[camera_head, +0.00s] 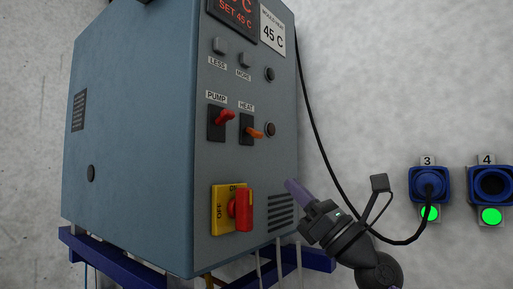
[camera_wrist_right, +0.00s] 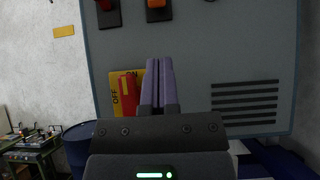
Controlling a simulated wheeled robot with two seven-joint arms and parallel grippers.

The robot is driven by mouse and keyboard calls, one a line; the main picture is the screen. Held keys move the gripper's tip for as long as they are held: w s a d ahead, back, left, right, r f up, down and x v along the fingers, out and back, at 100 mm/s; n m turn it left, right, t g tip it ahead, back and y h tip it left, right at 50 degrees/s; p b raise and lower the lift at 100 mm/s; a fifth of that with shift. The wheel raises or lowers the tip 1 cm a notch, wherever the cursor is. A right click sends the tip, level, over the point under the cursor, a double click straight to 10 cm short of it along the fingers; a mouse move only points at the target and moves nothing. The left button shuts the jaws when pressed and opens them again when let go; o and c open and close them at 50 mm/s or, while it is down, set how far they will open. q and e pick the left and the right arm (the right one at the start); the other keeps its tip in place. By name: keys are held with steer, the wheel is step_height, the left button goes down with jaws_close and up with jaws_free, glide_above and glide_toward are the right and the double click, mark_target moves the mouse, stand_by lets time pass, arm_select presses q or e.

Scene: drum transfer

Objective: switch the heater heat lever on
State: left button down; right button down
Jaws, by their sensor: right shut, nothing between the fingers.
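The heater (camera_head: 130,140) is a blue-grey wall cabinet. Its orange heat lever (camera_head: 256,133) sits on a black plate under the label HEAT and points right and slightly down. The red pump lever (camera_head: 226,116) beside it tilts up to the right. In the wrist view the heat lever (camera_wrist_right: 156,3) is cut by the top edge. My right gripper (camera_head: 289,183) is shut and empty, its purple fingers together, below and right of the heat lever, apart from it. In the wrist view its fingertips (camera_wrist_right: 158,62) overlap the area beside the red rotary switch. My left gripper is not in view.
The red rotary switch (camera_head: 243,211) on a yellow plate stands upright at ON, left of my gripper. A black cable hangs right of the heater to blue socket 3 (camera_head: 428,184); socket 4 (camera_head: 490,184) is beside it. A blue drum (camera_wrist_right: 78,145) stands lower left.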

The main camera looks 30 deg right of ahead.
mark_target(254, 133)
steer(key=shift+h, duration=0.3)
steer(key=p+x, duration=0.5)
steer(key=x, duration=0.4)
steer(key=shift+r, duration=0.1)
steer(key=shift+w+a+r, duration=0.2)
steer(key=shift+w, duration=0.15)
steer(key=shift+d+p, duration=0.15)
steer(key=shift+p, duration=0.15)
steer(key=shift+s+r, duration=0.1)
steer(key=shift+s, duration=0.05)
steer(key=shift+s, duration=0.1)
